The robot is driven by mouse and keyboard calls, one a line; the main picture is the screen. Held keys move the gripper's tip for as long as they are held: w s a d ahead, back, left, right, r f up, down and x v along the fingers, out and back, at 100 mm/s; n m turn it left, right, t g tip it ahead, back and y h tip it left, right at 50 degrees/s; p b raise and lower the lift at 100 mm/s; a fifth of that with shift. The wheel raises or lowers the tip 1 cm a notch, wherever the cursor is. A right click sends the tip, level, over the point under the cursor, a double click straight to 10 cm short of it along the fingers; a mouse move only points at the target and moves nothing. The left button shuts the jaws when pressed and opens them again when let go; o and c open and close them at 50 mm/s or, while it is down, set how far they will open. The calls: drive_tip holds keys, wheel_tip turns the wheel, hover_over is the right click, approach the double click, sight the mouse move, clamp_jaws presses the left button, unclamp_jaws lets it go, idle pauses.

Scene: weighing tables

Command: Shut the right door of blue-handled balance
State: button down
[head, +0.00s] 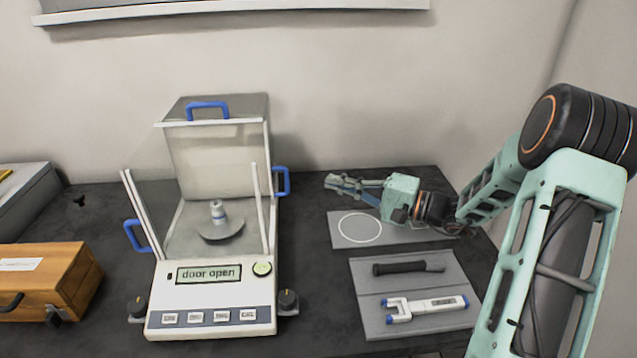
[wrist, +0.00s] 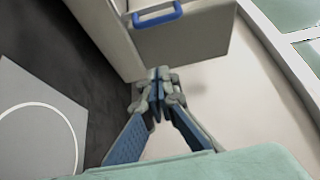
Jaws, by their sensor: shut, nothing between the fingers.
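The balance (head: 212,300) with blue handles stands on the dark table, and its display (head: 208,273) reads "door open". The right door's blue handle (head: 281,181) sits toward the back of the balance's right side. A blue handle on a grey panel (wrist: 157,14) also shows at the top of the wrist view, ahead of the fingers. My gripper (head: 330,182) is to the right of the right handle, apart from it, pointing left. In the wrist view my gripper (wrist: 158,82) has its fingers together with nothing between them. The clear panes' edges are hard to make out.
A grey mat with a white circle (head: 344,239) lies below my gripper. Another grey mat (head: 372,329) holds a black tool (head: 408,267) and a white-and-blue tool (head: 430,307). A wooden box (head: 62,287) stands left of the balance. The wall is close behind.

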drive_tip(key=a, duration=0.8)
drive_tip(key=shift+w+a+p, duration=0.3)
drive_tip(key=shift+a+p, duration=0.05)
drive_tip(key=shift+p, duration=0.1)
